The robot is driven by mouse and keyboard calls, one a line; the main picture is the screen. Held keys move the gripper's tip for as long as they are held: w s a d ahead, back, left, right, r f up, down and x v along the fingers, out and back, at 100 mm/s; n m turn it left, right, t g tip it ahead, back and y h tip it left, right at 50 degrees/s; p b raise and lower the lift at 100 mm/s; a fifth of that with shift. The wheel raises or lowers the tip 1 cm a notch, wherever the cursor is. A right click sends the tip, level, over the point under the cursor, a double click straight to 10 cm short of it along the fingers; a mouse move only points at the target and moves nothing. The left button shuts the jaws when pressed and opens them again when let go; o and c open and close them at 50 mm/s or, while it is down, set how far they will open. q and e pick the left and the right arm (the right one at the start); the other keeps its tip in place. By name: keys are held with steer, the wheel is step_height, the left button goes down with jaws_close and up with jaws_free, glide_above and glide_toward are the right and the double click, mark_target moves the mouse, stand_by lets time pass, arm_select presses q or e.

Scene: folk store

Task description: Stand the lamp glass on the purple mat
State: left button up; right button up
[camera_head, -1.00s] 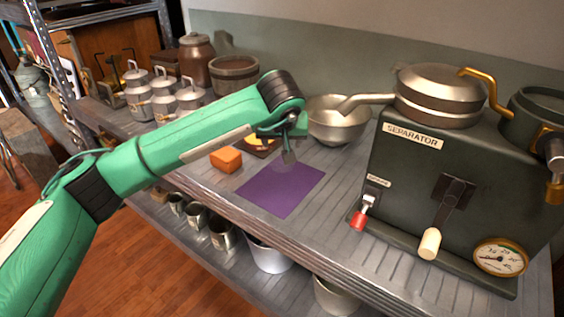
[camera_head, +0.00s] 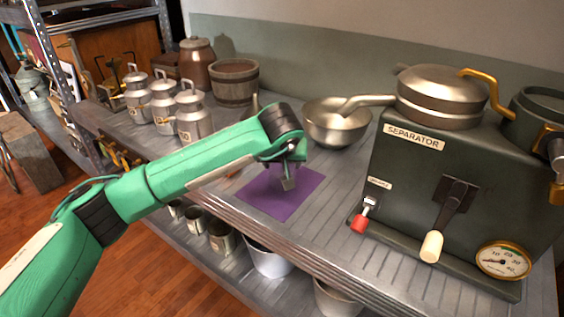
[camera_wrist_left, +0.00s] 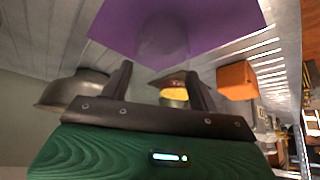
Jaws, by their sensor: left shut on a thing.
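The purple mat (camera_head: 283,193) lies flat on the metal shelf; it also fills the top of the left wrist view (camera_wrist_left: 225,22). My left gripper (camera_head: 289,180) is low over the mat, its fingers set apart around the lamp glass. The lamp glass is clear and hard to make out; it shows as a faint rounded shape (camera_wrist_left: 163,38) against the mat in the wrist view. I cannot tell whether its end touches the mat. My right gripper is not in view.
A metal pan (camera_head: 336,123) stands behind the mat, and the dark separator (camera_head: 440,190) stands to its right. An orange block (camera_wrist_left: 237,80) and a dark dish with something yellow (camera_wrist_left: 174,94) are close by. Several milk cans (camera_head: 193,115) stand further left.

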arm_select(q)
steer(key=o, duration=1)
steer(key=shift+r, duration=0.1)
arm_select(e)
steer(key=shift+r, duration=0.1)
arm_select(q)
steer(key=shift+r, duration=0.25)
steer(key=p+v, duration=0.1)
steer(key=v, duration=1)
steer(key=shift+s+r, duration=0.25)
steer(key=shift+s, duration=0.05)
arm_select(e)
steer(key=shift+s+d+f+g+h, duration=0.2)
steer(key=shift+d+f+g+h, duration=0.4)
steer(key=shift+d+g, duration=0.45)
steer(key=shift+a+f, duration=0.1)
